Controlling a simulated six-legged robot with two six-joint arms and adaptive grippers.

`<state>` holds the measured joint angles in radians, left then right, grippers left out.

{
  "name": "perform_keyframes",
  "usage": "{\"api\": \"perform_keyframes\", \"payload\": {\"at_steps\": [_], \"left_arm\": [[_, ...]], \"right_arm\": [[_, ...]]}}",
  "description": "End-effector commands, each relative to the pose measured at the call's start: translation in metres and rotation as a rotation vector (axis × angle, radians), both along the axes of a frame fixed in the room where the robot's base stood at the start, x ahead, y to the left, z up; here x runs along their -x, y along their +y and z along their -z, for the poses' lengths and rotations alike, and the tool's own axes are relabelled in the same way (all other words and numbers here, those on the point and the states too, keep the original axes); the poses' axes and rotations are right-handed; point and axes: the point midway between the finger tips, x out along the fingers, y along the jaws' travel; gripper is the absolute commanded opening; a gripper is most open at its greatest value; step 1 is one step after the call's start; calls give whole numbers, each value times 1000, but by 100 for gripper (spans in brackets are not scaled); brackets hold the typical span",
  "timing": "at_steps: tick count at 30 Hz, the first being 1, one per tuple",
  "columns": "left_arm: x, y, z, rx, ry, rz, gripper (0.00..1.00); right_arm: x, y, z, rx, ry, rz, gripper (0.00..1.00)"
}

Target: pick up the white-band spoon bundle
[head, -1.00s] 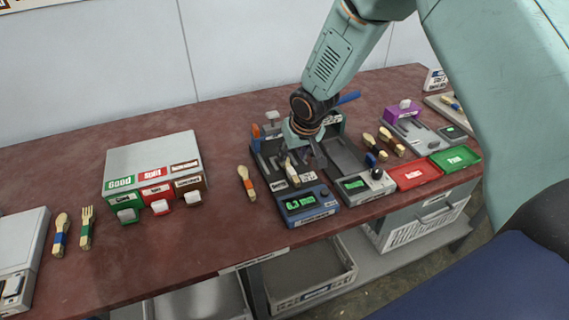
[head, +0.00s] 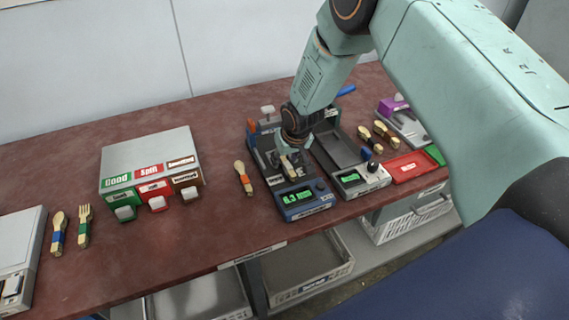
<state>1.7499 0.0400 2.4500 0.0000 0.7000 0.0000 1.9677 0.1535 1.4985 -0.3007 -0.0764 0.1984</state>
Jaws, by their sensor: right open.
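A light wooden piece with a pale band, which looks like the white-band spoon bundle (head: 287,167), lies in the left press station (head: 268,172), behind its blue display unit (head: 304,198). My right gripper (head: 289,158) points down right over it, with its jaws open. The fingers and wrist hide much of the bundle, and I cannot tell whether they touch it. My left gripper is not in view.
An orange-band spoon (head: 243,178) lies left of the press. A second station with a grey tray (head: 338,150) stands close on the right, beside dark-band bundles (head: 383,134) and a red tray (head: 408,166). A button box (head: 150,160) stands left.

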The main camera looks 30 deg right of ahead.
Motion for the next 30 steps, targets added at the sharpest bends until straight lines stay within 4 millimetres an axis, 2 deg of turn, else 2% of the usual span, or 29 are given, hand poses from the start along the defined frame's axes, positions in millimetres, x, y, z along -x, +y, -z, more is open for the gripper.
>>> {"api": "perform_keyframes", "payload": {"at_steps": [3, 11, 27, 30], "left_arm": [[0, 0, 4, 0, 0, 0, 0], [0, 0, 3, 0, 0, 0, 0], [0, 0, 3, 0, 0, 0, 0], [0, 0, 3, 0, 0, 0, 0]], "right_arm": [[-4, 0, 8, 0, 0, 0, 43], [-4, 0, 8, 0, 1, 0, 43], [-4, 0, 8, 0, 1, 1, 0], [-4, 0, 8, 0, 2, 1, 0]]}}
